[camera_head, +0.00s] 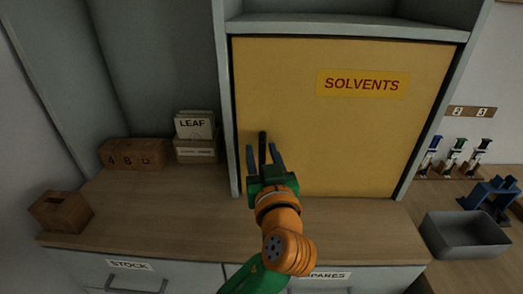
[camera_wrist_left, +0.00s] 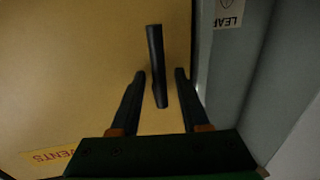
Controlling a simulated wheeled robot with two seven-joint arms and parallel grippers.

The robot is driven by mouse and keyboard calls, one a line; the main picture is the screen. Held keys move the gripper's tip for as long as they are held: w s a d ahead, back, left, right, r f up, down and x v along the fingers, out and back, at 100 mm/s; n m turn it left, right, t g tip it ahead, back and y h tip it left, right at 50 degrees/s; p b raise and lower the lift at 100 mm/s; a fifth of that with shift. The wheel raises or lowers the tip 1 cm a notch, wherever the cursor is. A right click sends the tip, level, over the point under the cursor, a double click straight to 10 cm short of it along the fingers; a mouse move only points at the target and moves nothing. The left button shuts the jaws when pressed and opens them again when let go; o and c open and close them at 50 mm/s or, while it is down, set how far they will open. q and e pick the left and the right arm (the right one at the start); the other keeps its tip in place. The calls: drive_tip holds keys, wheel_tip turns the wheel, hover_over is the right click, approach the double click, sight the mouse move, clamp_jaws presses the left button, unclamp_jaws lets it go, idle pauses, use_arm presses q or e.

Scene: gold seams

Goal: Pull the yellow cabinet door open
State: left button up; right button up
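The yellow cabinet door (camera_head: 330,120) with its red-lettered SOLVENTS label (camera_head: 362,84) is closed in its grey frame. A dark bar handle (camera_head: 262,148) stands upright near the door's left edge. My left gripper (camera_head: 262,155) is in front of the handle, with its two fingers apart. In the left wrist view, the handle (camera_wrist_left: 157,65) shows between the two fingertips of the gripper (camera_wrist_left: 160,75). A gap shows on each side, so the fingers do not appear to touch it. My right gripper is not in view.
A wooden counter (camera_head: 140,215) runs below the door. Left of it stand a LEAF box (camera_head: 195,150), a wooden number block (camera_head: 133,153) and a small wooden box (camera_head: 60,211). A grey bin (camera_head: 464,235) and blue stand (camera_head: 490,196) are at right.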

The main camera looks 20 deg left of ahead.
use_arm(q)
clamp_jaws()
idle(1.2)
